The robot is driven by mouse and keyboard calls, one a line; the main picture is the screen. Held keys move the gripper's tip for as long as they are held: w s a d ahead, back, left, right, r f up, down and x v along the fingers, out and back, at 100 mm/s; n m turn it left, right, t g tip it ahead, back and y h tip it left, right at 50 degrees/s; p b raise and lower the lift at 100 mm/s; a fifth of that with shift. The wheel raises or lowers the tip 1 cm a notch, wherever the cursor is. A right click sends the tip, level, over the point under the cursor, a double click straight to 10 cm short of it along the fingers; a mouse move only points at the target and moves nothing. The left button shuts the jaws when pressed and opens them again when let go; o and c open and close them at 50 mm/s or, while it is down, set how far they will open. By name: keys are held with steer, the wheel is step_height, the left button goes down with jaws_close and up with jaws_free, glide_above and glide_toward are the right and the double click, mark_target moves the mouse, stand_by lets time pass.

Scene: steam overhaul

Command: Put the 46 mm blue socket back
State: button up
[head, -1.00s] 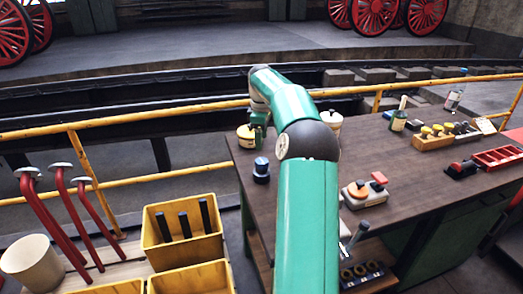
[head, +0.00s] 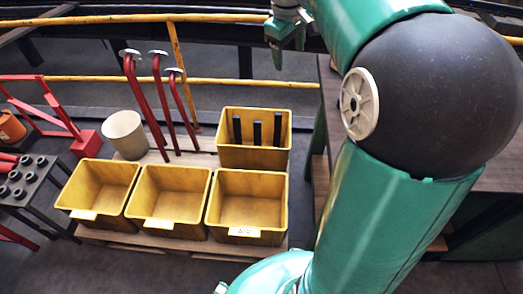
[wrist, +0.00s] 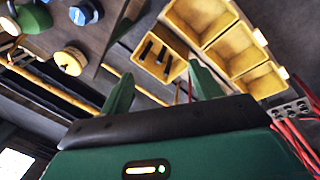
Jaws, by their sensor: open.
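A blue socket (wrist: 83,12) with a darker end stands on the dark workbench near its edge, at the top left of the wrist view. In the head view my arm blocks most of the bench, and I cannot see the blue socket there. My gripper (wrist: 160,88) is open, with nothing between its two green fingers. It also shows at the top of the head view (head: 286,34), apart from the socket. A low stand (head: 28,180) with several dark sockets is at the far left of the head view.
Yellow bins (head: 175,195) stand on a low pallet, one holding black bars. Red hooked rods (head: 160,100) and a beige bucket (head: 125,134) stand beside them. A yellow-topped tin (wrist: 71,60) is near the blue socket. A yellow railing (head: 215,80) runs behind.

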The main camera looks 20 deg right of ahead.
steer(key=s+a+f+m+t+y, duration=0.1)
steer(key=s+a+f+m+t, duration=0.1)
steer(key=s+a, duration=0.6)
steer(key=s+a+f+m+t+y, duration=0.1)
steer(key=s+a+f, duration=0.3)
steer(key=s+a, duration=0.5)
steer(key=s+m, duration=0.1)
steer(key=s, duration=0.3)
steer(key=shift+f+t, duration=0.4)
steer(key=shift+d, duration=0.1)
